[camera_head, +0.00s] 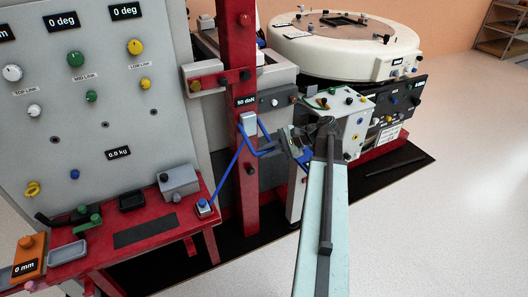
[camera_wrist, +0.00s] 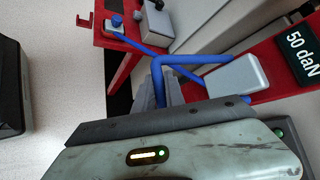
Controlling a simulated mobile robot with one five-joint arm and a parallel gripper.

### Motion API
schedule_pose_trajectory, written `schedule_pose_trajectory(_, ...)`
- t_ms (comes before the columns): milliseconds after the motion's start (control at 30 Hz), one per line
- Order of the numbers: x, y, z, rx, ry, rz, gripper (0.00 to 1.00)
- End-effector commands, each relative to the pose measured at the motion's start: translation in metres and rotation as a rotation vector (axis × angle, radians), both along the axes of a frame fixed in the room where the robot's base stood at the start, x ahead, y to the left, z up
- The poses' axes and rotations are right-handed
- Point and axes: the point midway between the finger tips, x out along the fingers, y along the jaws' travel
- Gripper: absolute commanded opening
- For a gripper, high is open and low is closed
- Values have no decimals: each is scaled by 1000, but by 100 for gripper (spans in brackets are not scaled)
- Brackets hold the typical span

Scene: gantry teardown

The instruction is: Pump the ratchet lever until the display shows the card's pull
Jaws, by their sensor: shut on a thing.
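A dark display (camera_head: 246,102) on the red post (camera_head: 238,60) reads "50 daN"; the same display fills the right edge of the wrist view (camera_wrist: 303,52). Below it is a pale grey ratchet box (camera_head: 249,124), also in the wrist view (camera_wrist: 236,76). A bent blue lever (camera_head: 265,150) comes out from the box toward my gripper (camera_head: 293,147). My gripper is shut on this blue lever; in the wrist view the blue bar (camera_wrist: 158,72) runs down between the dark jaws. The fingertips' contact is partly hidden. I cannot make out the card.
A blue line (camera_head: 229,177) runs from the post to a small block (camera_head: 204,208) on the red bench (camera_head: 130,222). A grey panel (camera_head: 100,110) with knobs stands left. White machinery (camera_head: 345,45) stands behind my arm. Open floor lies right.

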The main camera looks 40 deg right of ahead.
Motion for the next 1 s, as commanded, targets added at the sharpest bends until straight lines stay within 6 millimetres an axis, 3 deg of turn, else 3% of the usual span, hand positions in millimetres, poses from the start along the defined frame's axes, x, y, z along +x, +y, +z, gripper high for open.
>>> schedule_pose_trajectory(333, 0, 2, 1, 3, -3, 4, 0)
schedule_pose_trajectory(367, 0, 2, 1, 3, -3, 4, 20)
schedule_pose_trajectory(400, 0, 2, 1, 3, -3, 4, 31)
schedule_pose_trajectory(433, 0, 2, 1, 2, -2, 4, 36)
schedule_pose_trajectory(767, -1, 1, 3, 2, -2, 4, 36)
schedule_pose_trajectory(1000, -26, -26, 30, 3, -2, 1, 36)
